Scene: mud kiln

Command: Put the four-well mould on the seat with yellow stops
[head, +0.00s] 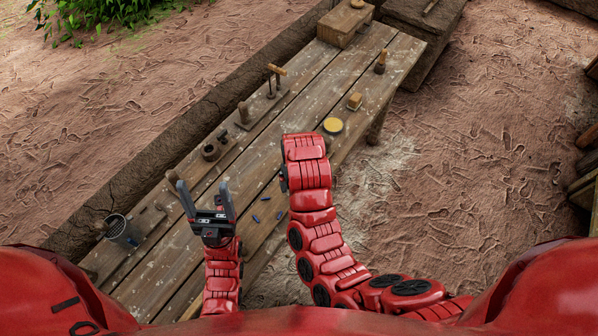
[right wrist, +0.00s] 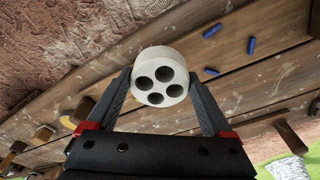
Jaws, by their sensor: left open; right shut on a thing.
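The four-well mould (right wrist: 161,76) is a pale round block with four dark holes, seen in the right wrist view. My right gripper (right wrist: 161,84) is shut on it, one finger at each side. The mould and the right gripper are hidden behind my right arm in the head view. My left gripper (head: 206,200) is open and empty over the near part of the bench, fingers pointing up in the picture. No yellow stops can be made out in either view. Blue stops (head: 255,218) lie on the bench between the arms and show in the right wrist view (right wrist: 251,46).
The plank bench (head: 350,75) runs diagonally. Along its left side are a metal pot (head: 118,229), a dark cup (head: 211,152) and a wooden-handled tool (head: 271,80). A round yellow-topped thing (head: 333,125), a small block (head: 354,101) and a brush (head: 380,62) stand towards the far right.

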